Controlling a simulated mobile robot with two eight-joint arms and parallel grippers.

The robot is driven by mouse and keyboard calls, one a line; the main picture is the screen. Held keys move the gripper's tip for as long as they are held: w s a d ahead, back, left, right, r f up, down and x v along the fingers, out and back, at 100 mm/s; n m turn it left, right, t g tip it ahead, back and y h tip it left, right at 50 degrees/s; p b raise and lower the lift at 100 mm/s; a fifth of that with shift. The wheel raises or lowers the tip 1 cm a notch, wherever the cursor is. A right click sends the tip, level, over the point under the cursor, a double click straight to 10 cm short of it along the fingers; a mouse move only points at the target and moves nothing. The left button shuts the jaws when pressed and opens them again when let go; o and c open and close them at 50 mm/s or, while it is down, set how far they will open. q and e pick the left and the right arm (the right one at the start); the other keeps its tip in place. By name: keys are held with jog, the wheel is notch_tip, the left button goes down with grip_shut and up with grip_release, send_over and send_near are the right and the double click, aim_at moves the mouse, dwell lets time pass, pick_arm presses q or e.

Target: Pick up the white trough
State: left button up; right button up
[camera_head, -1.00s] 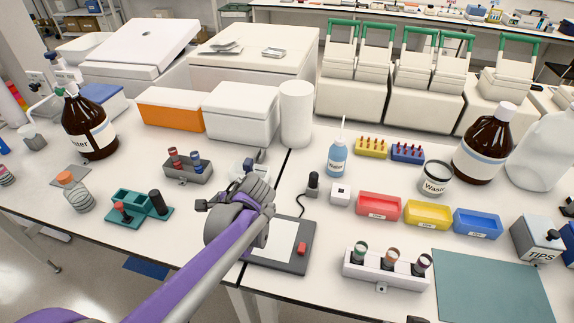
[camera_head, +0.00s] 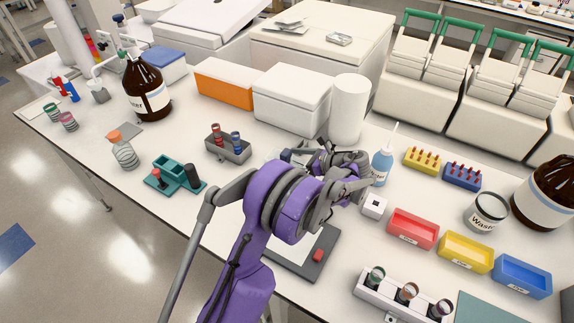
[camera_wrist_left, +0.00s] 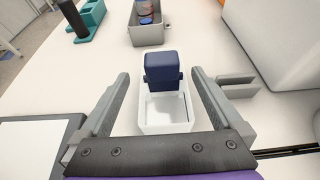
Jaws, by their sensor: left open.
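The white trough (camera_wrist_left: 165,112) is a small open white box on the bench in the left wrist view. A dark blue block (camera_wrist_left: 161,68) overlaps its far end; I cannot tell whether it sits in, on or behind the trough. My left gripper (camera_wrist_left: 160,76) is open, one finger on each side of the trough, with gaps visible. In the head view my left gripper (camera_head: 303,155) reaches low over the bench in front of the white lidded box, and my wrist and fingers mostly hide the trough. My right gripper is out of view.
A grey tube rack (camera_head: 228,150) stands left of my gripper, with a teal rack (camera_head: 178,172) further left. The white lidded box (camera_head: 291,98) and a white cylinder (camera_head: 349,108) stand behind. A blue-liquid bottle (camera_head: 381,165) and white cube (camera_head: 374,206) are close on the right.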

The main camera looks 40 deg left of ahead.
pick_arm(q)
jog(key=x, duration=0.4)
jog(key=shift+w+f+p, duration=0.2)
jog(key=shift+w+p, duration=0.05)
jog(key=shift+p, duration=0.1)
jog(key=c, duration=1.3)
